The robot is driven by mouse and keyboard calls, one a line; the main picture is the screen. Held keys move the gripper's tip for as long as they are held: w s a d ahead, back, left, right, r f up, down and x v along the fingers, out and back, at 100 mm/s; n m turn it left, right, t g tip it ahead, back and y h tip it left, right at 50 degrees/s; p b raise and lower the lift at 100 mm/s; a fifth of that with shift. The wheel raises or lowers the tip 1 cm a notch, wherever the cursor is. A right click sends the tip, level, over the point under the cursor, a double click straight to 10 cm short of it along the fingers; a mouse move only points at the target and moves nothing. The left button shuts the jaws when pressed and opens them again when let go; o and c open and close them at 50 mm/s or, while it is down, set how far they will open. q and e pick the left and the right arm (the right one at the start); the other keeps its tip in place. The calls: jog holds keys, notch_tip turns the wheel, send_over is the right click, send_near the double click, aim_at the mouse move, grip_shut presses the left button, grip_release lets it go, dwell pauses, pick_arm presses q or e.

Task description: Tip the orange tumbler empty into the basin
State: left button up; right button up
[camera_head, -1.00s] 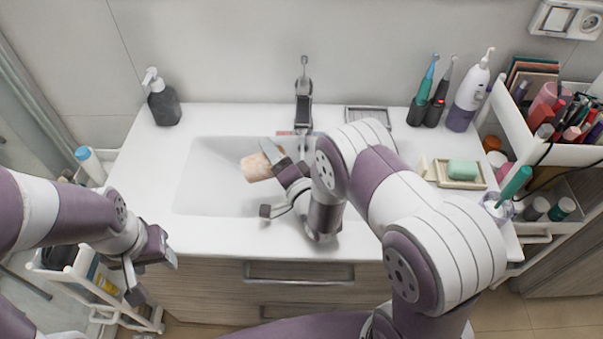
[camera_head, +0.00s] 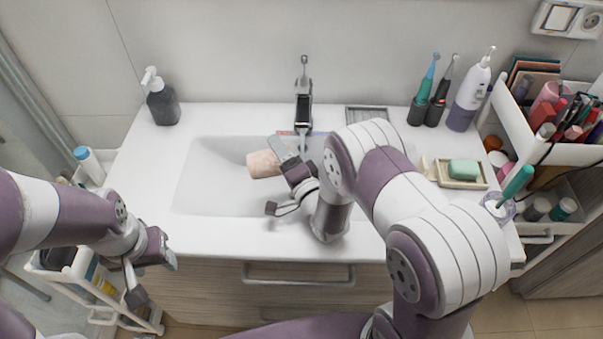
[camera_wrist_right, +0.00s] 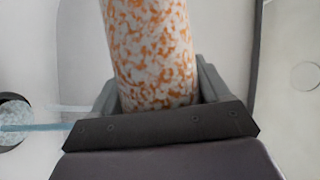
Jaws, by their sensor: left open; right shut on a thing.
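The orange-speckled tumbler (camera_head: 263,164) is tilted onto its side above the basin (camera_head: 208,185), its free end towards the left. It fills the upper middle of the right wrist view (camera_wrist_right: 150,50), where its pale wall has orange flecks. My right gripper (camera_head: 280,174) is shut on the tumbler; its jaws show on both sides of the wall in the wrist view (camera_wrist_right: 155,95). The inside of the tumbler is hidden, so I cannot see any contents. My left gripper (camera_head: 152,277) is open and empty, in front of the counter's left end.
The tap (camera_head: 303,105) stands behind the basin, near my right gripper. A dark soap dispenser (camera_head: 163,105) is at the back left. A soap dish (camera_head: 461,183), electric toothbrushes (camera_head: 424,90) and a toothbrush glass (camera_head: 498,206) are on the right. The basin's left part is free.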

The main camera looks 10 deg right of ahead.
jog(key=shift+d, duration=0.3)
jog(key=shift+d+r+m+t, duration=0.2)
jog(key=shift+r+m+t, duration=0.3)
jog(key=shift+r+m, duration=0.5)
jog(key=shift+s+d+r+m, duration=0.1)
jog(key=shift+r+m, duration=0.15)
jog(key=shift+m, duration=0.05)
jog(key=shift+r, duration=0.1)
